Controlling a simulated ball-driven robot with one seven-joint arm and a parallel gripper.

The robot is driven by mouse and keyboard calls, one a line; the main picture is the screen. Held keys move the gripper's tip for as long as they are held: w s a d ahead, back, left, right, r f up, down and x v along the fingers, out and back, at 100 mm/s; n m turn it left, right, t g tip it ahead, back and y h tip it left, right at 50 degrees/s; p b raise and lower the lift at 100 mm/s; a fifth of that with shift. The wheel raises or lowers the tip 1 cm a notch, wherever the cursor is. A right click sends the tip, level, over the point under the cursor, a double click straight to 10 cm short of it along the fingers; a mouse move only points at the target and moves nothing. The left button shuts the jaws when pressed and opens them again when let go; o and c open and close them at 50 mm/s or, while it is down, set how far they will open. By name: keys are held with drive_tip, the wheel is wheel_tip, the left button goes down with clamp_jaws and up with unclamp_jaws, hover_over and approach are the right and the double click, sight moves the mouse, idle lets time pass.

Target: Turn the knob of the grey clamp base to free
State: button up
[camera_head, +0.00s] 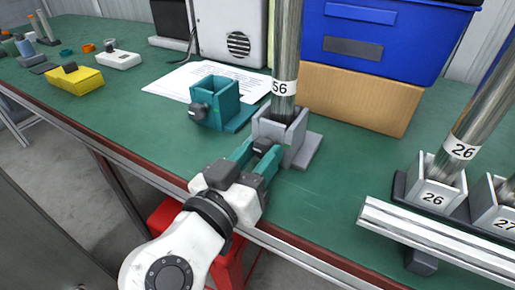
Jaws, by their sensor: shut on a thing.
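The grey clamp base (297,150) stands on the green bench in the middle of the view. A metal tube (286,60) labelled 56 stands upright in it. The base's dark knob (265,145) is on its near left side, partly hidden by my gripper. My gripper (258,150) reaches up from the lower left, with teal fingers shut on the knob. The knob's exact angle and any marking on it cannot be made out.
A teal clamp base (222,98) with its own dark knob stands just left, empty. A paper sheet (180,82) lies behind it. A cardboard box (360,98) under a blue bin (400,40) stands behind right.

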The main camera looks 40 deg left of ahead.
drive_tip(key=o, duration=1.1)
drive_tip(key=shift+c, duration=0.2)
drive_tip(key=p+v, duration=0.2)
drive_tip(key=v, duration=0.8)
drive_tip(key=shift+s, duration=0.4)
